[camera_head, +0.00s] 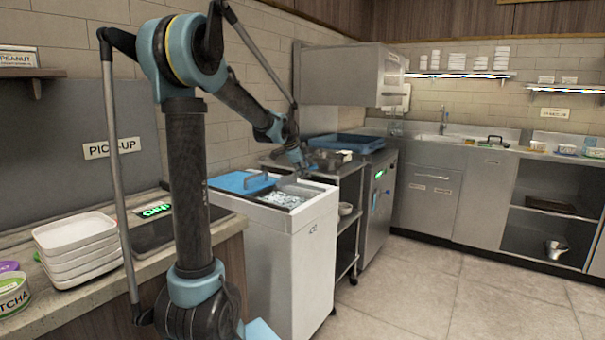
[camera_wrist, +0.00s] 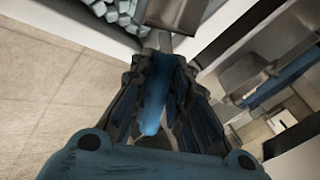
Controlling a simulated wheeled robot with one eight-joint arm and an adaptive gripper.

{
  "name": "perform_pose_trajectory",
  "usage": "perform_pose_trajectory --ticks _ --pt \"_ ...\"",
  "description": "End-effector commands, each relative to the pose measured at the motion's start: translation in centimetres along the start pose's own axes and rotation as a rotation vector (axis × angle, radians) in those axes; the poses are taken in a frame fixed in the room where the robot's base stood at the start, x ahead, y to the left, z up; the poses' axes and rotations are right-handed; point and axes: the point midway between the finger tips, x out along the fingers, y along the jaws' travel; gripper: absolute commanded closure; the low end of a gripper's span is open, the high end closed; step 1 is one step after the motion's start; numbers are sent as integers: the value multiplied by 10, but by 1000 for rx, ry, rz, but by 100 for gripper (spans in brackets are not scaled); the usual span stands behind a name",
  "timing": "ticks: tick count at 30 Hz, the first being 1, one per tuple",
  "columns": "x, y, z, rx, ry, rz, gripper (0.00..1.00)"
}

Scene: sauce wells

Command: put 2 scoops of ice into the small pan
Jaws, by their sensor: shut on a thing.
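The white ice bin (camera_head: 308,235) stands beside the counter, its top partly open. Ice (camera_head: 287,198) shows in the opening, and ice cubes (camera_wrist: 115,12) also show at the top left of the wrist view. My gripper (camera_head: 300,165) is above the far right side of the bin. In the wrist view my gripper (camera_wrist: 155,70) is shut on the blue handle of a scoop (camera_wrist: 153,100). The scoop's grey end points away from me; whether it holds ice I cannot tell. Metal vessels (camera_head: 325,158) sit behind my gripper; I cannot tell whether one is the small pan.
A blue lid (camera_head: 240,182) covers the bin's left part. A blue tray (camera_head: 345,143) sits on the steel unit behind. White trays (camera_head: 78,240) are stacked on the near counter. Open floor (camera_head: 420,290) lies right of the bin.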

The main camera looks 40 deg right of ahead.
Motion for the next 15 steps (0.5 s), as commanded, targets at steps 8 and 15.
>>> perform_pose_trajectory --ticks 8,15 --pt "11 7 6 -12 15 2 100" --pt "27 16 14 -25 36 4 100"
